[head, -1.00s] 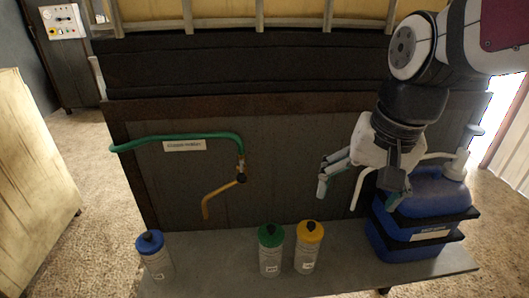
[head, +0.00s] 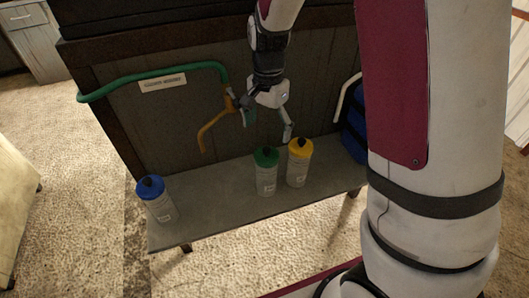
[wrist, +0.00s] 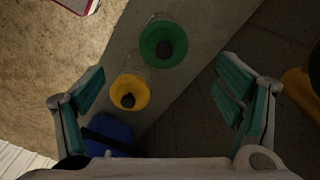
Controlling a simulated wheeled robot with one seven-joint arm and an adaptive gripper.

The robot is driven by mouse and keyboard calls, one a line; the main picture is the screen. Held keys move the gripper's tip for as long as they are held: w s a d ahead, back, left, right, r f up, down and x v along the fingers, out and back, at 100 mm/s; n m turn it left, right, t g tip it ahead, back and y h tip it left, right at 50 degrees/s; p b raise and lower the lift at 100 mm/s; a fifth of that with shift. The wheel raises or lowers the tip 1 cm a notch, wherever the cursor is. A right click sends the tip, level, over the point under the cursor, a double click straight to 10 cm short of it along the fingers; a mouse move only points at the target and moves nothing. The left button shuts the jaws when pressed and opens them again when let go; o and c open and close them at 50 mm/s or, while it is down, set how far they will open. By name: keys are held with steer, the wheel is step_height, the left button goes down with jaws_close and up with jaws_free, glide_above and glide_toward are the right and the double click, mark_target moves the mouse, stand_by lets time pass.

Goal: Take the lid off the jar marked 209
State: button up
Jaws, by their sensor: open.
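Three grey jars stand on the shelf: one with a blue lid (head: 151,188), one with a green lid (head: 266,157) and one with a yellow lid (head: 300,147). Each has a small label, too small to read, so I cannot tell which is 209. All three lids are on. My gripper (head: 269,127) is open and empty, above and behind the green and yellow jars. In the wrist view, the green lid (wrist: 163,44) and yellow lid (wrist: 129,92) show between the open fingers, with the yellow one nearer the left finger.
A blue container (head: 354,130) stands right of the jars, partly hidden by my arm. The shelf (head: 215,195) is clear between the blue-lidded and green-lidded jars.

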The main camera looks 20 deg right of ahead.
mark_target(266, 150)
steer(key=f, duration=0.9)
steer(key=shift+w+a+f, duration=0.1)
steer(key=shift+w+a, duration=0.05)
steer(key=shift+w, duration=0.1)
steer(key=shift+s, duration=0.1)
steer(key=c, duration=1.2)
